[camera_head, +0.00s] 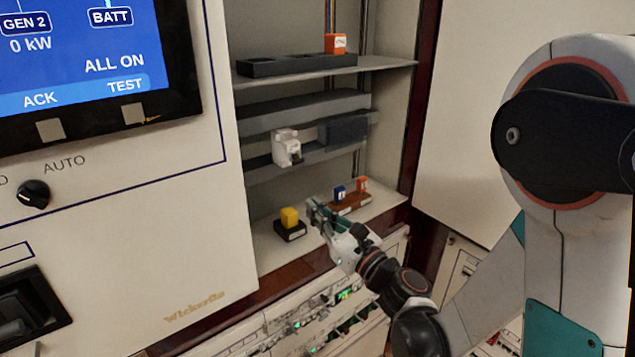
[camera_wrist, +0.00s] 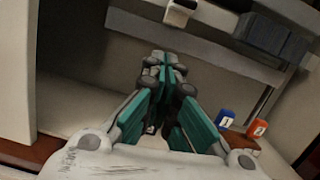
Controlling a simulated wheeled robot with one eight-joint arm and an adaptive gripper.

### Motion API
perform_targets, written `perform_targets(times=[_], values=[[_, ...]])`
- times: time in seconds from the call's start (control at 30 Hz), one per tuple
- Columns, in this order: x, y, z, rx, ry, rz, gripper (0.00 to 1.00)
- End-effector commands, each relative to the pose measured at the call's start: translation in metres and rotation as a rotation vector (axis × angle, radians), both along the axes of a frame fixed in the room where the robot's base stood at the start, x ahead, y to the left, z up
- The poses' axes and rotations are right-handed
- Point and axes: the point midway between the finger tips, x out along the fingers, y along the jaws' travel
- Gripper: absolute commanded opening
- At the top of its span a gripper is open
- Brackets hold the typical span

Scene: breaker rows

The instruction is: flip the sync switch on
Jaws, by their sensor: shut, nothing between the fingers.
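My gripper (camera_head: 316,208) is shut and empty. It is in front of the shelf recess in the head view, just right of a yellow block. In the wrist view its green fingers (camera_wrist: 166,68) come together at the tips. No label reading sync is legible, so I cannot tell which control is the sync switch. A black rotary knob (camera_head: 33,193) by the word AUTO is on the cream panel at the left. Below it is a dark recessed switch or handle (camera_head: 28,308), cut off by the picture edge. Rows of small breakers (camera_head: 330,315) with green lights lie below my gripper.
The yellow block (camera_head: 289,217) stands on a black base. Blue (camera_head: 340,192) and orange (camera_head: 362,185) pieces sit in a brown holder. A white breaker module (camera_head: 286,148) is on the middle rail. An orange piece (camera_head: 335,43) is on the top shelf. A display (camera_head: 90,50) is upper left.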

Motion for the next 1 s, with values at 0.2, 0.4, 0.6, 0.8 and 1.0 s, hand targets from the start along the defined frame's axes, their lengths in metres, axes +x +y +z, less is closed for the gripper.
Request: perform_targets(times=[0.2, 0.4, 0.6, 0.8, 1.0], values=[[0.003, -0.004, -0.002, 0.095, 0.029, -0.001, 0.00], [0.003, -0.005, -0.002, 0.098, 0.030, -0.002, 0.00], [0.005, -0.003, -0.001, 0.096, 0.029, -0.001, 0.00], [0.022, 0.008, 0.007, 0.096, 0.029, 0.000, 0.00], [0.046, 0.025, 0.014, 0.095, 0.028, 0.001, 0.00]])
